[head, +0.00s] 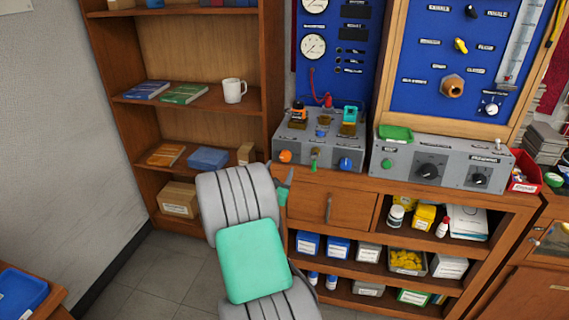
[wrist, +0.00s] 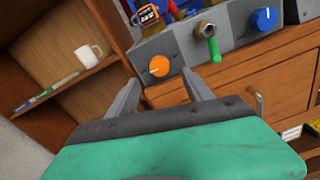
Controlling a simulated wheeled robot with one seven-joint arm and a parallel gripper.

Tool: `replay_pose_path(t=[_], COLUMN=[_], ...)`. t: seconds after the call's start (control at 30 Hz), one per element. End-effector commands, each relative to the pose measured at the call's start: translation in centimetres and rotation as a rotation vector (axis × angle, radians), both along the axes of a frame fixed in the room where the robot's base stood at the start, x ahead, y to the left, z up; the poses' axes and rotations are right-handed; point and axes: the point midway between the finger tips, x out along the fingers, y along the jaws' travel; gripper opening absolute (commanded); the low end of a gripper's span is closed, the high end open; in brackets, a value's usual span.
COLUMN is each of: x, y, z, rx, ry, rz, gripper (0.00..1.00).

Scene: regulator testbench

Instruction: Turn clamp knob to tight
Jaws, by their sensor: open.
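A round orange knob (head: 285,156) sits at the left end of the front of a grey bench unit (head: 329,155). It also shows in the wrist view (wrist: 158,65) with a small pale mark on its face. No label by it is readable, so I cannot tell for sure that it is the clamp knob. My gripper (wrist: 160,80) is open and empty. Its two fingers point at the orange knob, which appears between and just beyond the tips, apparently not touched. In the head view my arm hides most of the gripper.
A green lever (wrist: 212,45) and a blue knob (wrist: 264,18) are to the right of the orange knob. An orange-and-black item (wrist: 147,15) stands on the unit above it. A wooden drawer (head: 326,205) lies below. A shelf with a white mug (head: 234,90) is at left.

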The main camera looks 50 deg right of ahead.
Motion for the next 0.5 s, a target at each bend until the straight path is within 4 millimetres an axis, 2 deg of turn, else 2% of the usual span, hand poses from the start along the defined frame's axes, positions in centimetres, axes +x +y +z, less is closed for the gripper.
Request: replay_pose_path(t=[0.3,0.5], x=[1.9,2.9], y=[-4.9,-7.0], z=[0.3,0.2], rx=[-0.019,-0.017], ry=[0.016,0.016], rz=[-0.001,0.002], gripper=[0.59,0.59])
